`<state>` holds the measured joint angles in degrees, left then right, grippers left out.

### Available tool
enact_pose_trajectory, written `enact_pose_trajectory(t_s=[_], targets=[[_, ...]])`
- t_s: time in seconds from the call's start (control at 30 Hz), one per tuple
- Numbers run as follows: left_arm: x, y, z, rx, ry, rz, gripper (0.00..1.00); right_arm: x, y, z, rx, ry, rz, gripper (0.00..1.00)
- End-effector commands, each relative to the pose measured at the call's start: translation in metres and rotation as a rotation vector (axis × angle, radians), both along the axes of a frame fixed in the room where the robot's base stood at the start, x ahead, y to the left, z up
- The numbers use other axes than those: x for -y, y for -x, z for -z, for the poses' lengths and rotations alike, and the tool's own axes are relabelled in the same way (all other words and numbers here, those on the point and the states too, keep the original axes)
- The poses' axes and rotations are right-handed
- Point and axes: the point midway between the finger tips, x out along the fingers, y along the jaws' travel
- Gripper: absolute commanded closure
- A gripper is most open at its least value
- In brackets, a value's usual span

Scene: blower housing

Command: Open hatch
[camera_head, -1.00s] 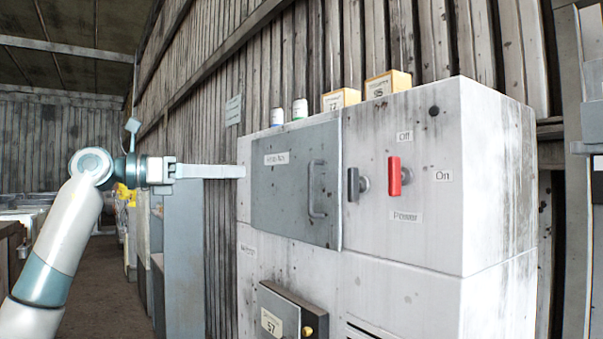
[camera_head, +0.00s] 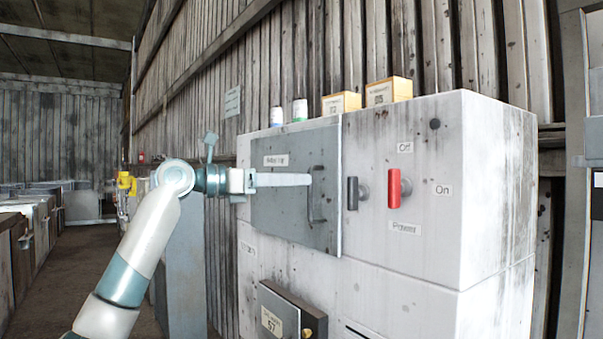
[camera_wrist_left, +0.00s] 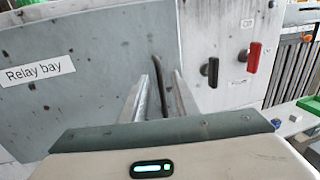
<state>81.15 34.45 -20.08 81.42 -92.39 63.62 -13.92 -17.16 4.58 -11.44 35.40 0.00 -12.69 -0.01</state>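The grey hatch (camera_head: 282,210), labelled "Relay bay" in the left wrist view (camera_wrist_left: 100,60), is closed on the upper left of the white cabinet front. Its dark upright bar handle (camera_head: 317,205) is near the hatch's right edge. My left gripper (camera_head: 309,180) reaches in from the left, with its long fingers at the upper part of the handle. In the left wrist view the fingers are apart, and the handle (camera_wrist_left: 158,75) shows between their tips. Whether either finger touches it I cannot tell. My right gripper is not in view.
Right of the hatch are a black switch (camera_head: 353,193) and a red power switch (camera_head: 394,188). Small boxes (camera_head: 389,90) and bottles (camera_head: 300,110) stand on the cabinet top. A smaller grey box (camera_head: 285,315) with a yellow knob sticks out below the hatch.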

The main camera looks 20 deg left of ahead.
Motion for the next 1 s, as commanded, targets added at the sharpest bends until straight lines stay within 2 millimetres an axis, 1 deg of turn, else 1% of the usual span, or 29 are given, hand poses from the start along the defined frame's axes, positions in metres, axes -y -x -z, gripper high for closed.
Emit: enact_pose_trajectory(t_s=[0.03, 0.2, 0.57, 0.6, 0.67, 0.7, 0.73, 1.0], targets=[[0.005, -0.004, -0.002, -0.002, 0.001, 0.001, 0.72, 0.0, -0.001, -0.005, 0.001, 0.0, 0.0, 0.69], [0.015, -0.013, 0.0, 0.0, 0.0, 0.0, 0.72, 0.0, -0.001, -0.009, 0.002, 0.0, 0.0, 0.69], [0.018, -0.016, 0.001, 0.001, -0.001, 0.0, 0.72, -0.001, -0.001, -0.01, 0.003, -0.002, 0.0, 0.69], [0.018, -0.016, 0.001, 0.001, -0.001, 0.0, 0.75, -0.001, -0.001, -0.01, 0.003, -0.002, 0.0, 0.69], [0.018, -0.016, 0.001, 0.001, -0.001, 0.0, 0.89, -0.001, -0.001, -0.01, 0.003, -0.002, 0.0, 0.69], [0.018, -0.016, 0.001, 0.001, -0.001, 0.0, 0.99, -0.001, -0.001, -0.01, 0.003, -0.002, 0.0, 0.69], [0.018, -0.016, 0.001, 0.001, -0.001, 0.0, 1.0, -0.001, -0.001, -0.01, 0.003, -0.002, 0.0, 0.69], [0.016, -0.015, 0.0, 0.001, -0.001, 0.002, 1.0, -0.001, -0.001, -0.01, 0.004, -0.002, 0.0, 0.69]])
